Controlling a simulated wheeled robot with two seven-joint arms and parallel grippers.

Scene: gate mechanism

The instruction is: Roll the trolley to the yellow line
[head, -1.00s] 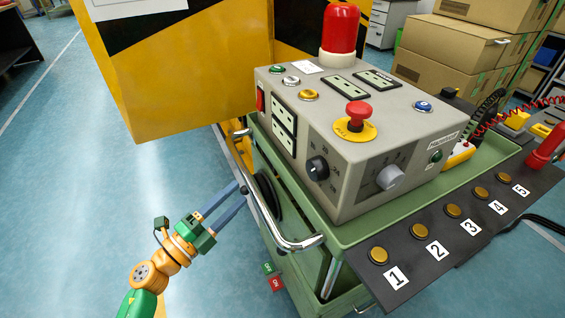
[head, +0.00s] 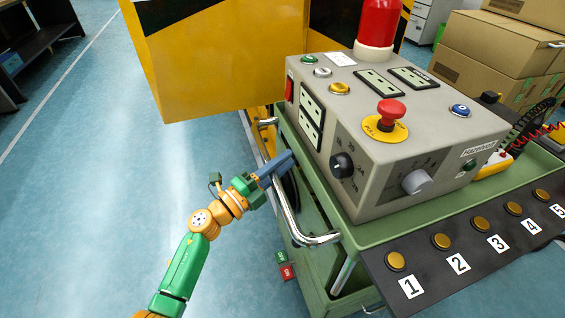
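The trolley is a green cart (head: 318,262) with a chrome push handle (head: 290,215) on its left side. It carries a grey control box (head: 400,140) with a red beacon and a red mushroom button. My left gripper (head: 277,170) comes in from the lower left, with its blue-grey fingers at the upper part of the handle. The fingers overlap the bar in the picture; I cannot tell whether they are closed on it. I cannot clearly make out a yellow line on the floor. My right gripper is out of view.
A large yellow and black cabinet (head: 205,70) stands just behind the trolley. A black panel with numbered buttons (head: 470,255) juts from the trolley's front right. Cardboard boxes (head: 490,45) are stacked at the back right. Blue floor (head: 110,180) is open on the left.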

